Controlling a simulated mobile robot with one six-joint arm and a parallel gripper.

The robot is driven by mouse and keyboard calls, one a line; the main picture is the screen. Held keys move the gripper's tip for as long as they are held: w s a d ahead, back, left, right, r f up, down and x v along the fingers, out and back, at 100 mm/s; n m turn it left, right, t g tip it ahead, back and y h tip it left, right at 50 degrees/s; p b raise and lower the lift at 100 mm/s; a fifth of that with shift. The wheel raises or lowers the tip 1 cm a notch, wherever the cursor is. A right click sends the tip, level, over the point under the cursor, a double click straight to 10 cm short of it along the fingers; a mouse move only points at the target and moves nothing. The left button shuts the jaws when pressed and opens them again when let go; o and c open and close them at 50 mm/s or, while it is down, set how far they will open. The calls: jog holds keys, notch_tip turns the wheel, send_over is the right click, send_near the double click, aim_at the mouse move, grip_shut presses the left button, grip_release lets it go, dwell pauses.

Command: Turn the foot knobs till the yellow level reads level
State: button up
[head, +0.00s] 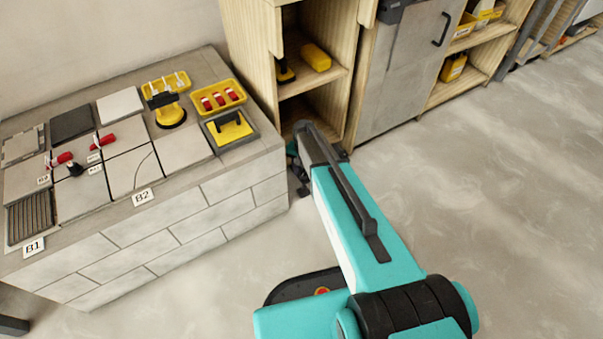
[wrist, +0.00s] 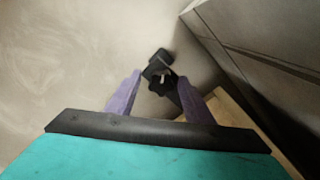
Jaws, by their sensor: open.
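My gripper (wrist: 158,78) shows in the wrist view as two purple fingers, spread open. A black lobed knob (wrist: 162,85) on a dark bracket shows between and beyond the fingertips; I cannot tell whether they touch it. In the head view my arm reaches down beside the bench's right end, and its gripper end is mostly hidden. I cannot pick out the yellow level for certain. A yellow block (head: 316,57) lies on a cabinet shelf, too small to read.
The tiled bench (head: 185,217) at left carries tiles, red-handled clips (head: 103,141), a yellow-and-black tool (head: 168,108) and yellow trays (head: 221,97). Wooden cabinets (head: 248,50) stand behind my arm. The floor (head: 500,200) at right is clear.

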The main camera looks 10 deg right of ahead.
aim_at(304, 174)
jog(key=shift+r, duration=0.1)
jog(key=shift+w+r, duration=0.1)
jog(key=shift+r, duration=0.45)
notch_tip(304, 174, up, 13)
jog(key=p, duration=0.4)
jog(key=shift+f, duration=0.2)
jog(key=shift+s+a+f, duration=0.1)
jog(key=shift+s, duration=0.15)
